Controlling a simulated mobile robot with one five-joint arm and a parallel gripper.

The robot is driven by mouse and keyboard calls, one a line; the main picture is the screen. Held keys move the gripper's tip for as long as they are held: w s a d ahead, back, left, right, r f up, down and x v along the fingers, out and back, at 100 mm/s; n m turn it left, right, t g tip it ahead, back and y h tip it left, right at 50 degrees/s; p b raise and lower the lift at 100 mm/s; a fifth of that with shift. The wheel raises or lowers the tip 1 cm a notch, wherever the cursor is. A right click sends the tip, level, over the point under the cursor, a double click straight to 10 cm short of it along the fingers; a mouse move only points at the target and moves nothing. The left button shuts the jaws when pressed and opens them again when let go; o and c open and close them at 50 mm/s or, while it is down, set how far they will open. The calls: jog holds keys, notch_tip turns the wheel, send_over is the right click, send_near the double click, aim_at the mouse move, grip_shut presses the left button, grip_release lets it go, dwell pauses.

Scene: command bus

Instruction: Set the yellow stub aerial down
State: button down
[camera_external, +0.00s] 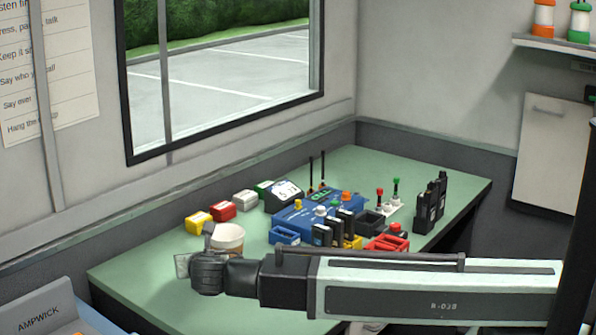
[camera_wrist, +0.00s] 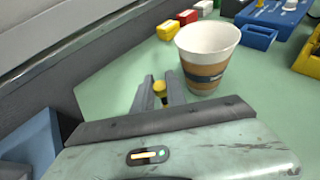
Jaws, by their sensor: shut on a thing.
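The yellow stub aerial (camera_wrist: 160,87) shows in the wrist view, with its rounded yellow top between the two grey fingers of my gripper (camera_wrist: 161,91). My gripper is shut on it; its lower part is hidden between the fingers. In the external view my gripper (camera_external: 208,236) is over the near left part of the green table (camera_external: 135,268), just left of a paper cup. The aerial cannot be made out there. Whether its lower end touches the table is not clear.
The paper cup (camera_external: 228,237) stands close beside my gripper; it also shows in the wrist view (camera_wrist: 207,55). Yellow (camera_external: 199,220), red and white boxes line the window side. A blue case (camera_external: 290,218), radios and small trays crowd the middle. The table's near left is bare.

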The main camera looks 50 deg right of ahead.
jog(key=shift+f, duration=0.1)
jog(key=c, duration=1.8)
grip_release()
jog(key=shift+f, duration=0.1)
jog(key=o, duration=0.5)
jog(key=shift+c, duration=0.2)
jog(key=shift+r, duration=0.25)
jog(key=p+v, duration=0.4)
jog(key=v, duration=0.8)
jog(key=shift+p, duration=0.3)
jog(key=shift+f, duration=0.15)
